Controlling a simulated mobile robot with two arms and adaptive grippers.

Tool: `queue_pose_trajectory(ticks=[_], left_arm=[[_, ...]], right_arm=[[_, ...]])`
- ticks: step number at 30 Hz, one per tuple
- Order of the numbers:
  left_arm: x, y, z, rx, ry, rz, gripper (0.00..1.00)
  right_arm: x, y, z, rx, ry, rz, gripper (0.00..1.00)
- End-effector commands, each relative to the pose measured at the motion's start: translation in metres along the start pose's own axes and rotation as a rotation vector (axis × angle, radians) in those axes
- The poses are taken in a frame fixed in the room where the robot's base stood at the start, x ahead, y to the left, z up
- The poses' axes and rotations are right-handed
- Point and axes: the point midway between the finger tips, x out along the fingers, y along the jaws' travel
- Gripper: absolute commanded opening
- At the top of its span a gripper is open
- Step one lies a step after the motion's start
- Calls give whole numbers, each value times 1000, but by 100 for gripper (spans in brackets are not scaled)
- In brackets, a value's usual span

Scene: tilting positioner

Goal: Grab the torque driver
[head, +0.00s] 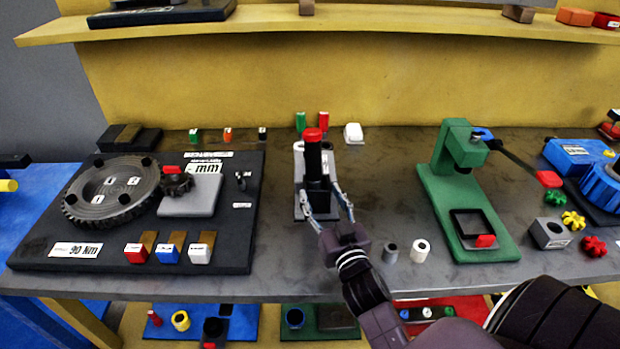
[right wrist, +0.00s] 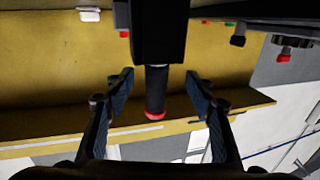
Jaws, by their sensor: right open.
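The torque driver appears to be the upright black tool with a red cap (head: 313,150), standing in a dark holder on a small grey stand at the middle of the bench. My right gripper (head: 323,200) is open in front of the holder, its fingers at the lower part. In the right wrist view, which looks upside down, the black handle with its red end (right wrist: 155,95) shows between the spread fingers of the right gripper (right wrist: 160,82), with a gap on each side. Whether the fingers straddle it in depth is hard to tell. My left gripper is not in view.
A black board with a large gear (head: 112,188) lies to the left. A green press (head: 455,150) stands to the right. A grey ring (head: 391,252) and a white ring (head: 421,250) stand near my right gripper. A yellow shelf (head: 370,18) runs above the bench.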

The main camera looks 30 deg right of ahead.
Motion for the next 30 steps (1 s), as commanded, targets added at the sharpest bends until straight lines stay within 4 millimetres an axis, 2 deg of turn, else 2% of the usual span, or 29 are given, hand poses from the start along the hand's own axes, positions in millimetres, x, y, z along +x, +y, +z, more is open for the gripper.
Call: queue_pose_trajectory(ticks=[3,6,9,13,18,21,30], left_arm=[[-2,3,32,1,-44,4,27],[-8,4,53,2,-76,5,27],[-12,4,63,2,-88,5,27],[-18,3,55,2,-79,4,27],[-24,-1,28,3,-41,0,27],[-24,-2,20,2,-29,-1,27],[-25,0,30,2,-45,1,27]], right_arm=[[6,0,-1,0,6,-2,50],[16,0,-2,0,6,-2,50],[27,0,-3,-2,5,-1,50],[41,2,-6,0,5,-1,50],[65,5,-6,-1,3,-1,50],[75,5,-5,0,3,-1,50],[78,5,-4,0,3,-1,50]])
